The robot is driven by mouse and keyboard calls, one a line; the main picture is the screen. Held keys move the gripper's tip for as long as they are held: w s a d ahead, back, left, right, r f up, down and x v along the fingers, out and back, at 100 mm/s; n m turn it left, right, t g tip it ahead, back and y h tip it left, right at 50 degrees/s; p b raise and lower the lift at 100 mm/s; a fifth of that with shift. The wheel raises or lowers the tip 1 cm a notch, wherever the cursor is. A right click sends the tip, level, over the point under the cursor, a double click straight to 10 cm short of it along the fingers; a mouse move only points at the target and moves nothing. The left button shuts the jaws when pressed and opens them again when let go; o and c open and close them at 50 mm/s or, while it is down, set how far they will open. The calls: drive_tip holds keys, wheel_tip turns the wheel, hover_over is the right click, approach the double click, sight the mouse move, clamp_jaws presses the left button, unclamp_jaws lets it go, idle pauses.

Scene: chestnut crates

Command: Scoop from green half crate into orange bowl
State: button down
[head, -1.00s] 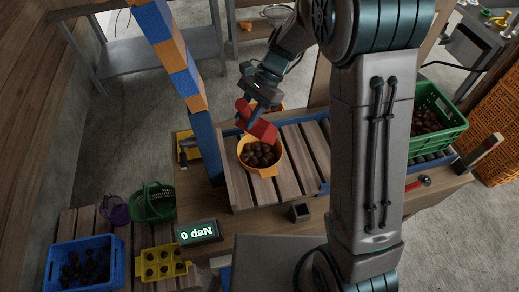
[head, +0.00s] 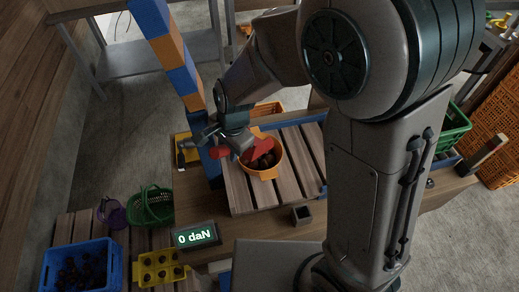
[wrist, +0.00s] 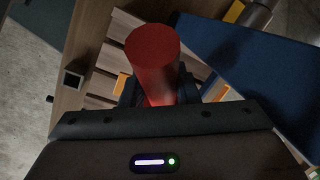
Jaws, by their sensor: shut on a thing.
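My gripper (head: 234,147) is shut on the handle of a red scoop (head: 262,147). The scoop's head is over the back part of the orange bowl (head: 270,174); I cannot tell whether it touches the rim or holds anything. Dark chestnuts (head: 262,162) lie in the bowl, which stands on the slatted wooden boards. In the wrist view the red scoop handle (wrist: 152,55) rises between the dark fingers of my gripper (wrist: 158,98). The green half crate (head: 455,128) is at the right, mostly hidden behind my arm, and its contents are hidden.
A post of blue and orange blocks (head: 178,55) stands close left of my gripper. A display reading "0 daN" (head: 197,236) and a small dark box (head: 302,214) are at the front. A blue crate (head: 55,262), green basket (head: 150,203) and yellow tray (head: 160,267) are lower left.

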drive_tip(key=shift+s+a+f+t+h+p, duration=0.3)
drive_tip(key=shift+s+a+f+t+p, duration=0.3)
drive_tip(key=shift+s, duration=0.2)
wheel_tip(320, 180, down, 6)
drive_tip(key=s+a+t+h+b, duration=0.1)
drive_tip(key=s+t+h+b, duration=0.1)
drive_tip(key=b, duration=0.5)
drive_tip(key=shift+f+n+t, duration=0.25)
drive_tip(key=shift+n+t, duration=0.05)
drive_tip(key=shift+t, duration=0.4)
drive_tip(key=shift+a+r, duration=0.1)
drive_tip(key=shift+r, duration=0.05)
wheel_tip(320, 180, up, 6)
drive_tip(key=p, duration=0.4)
